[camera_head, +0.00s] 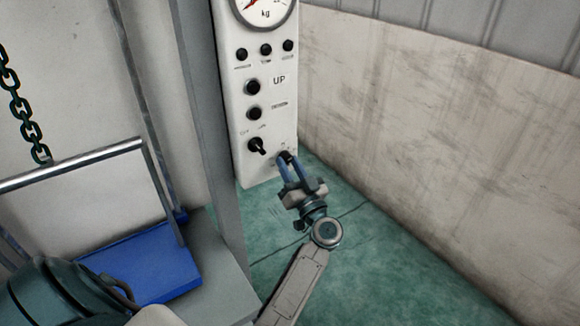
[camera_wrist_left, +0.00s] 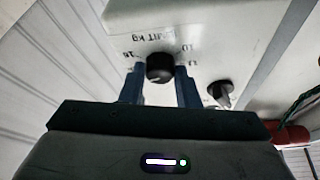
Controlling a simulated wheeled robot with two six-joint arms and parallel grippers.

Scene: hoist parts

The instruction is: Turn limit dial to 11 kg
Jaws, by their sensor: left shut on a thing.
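The limit dial (camera_wrist_left: 160,68) is a round black knob on the white control panel (camera_head: 251,120). In the left wrist view, the upside-down "LIMIT kg" lettering and small scale numbers surround it. In the head view the dial (camera_head: 286,156) is at the panel's lower right corner, partly hidden by my fingers. My left gripper (camera_head: 287,167) is shut on the dial, one blue finger on each side of it. Both fingers also show in the left wrist view (camera_wrist_left: 159,82). I cannot read which number the dial points to. My right gripper is not in view.
A black selector knob (camera_head: 257,146) sits left of the dial. Black push buttons (camera_head: 253,87) and a kg gauge (camera_head: 264,8) are above. A pale wall (camera_head: 430,130) bounds the right.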

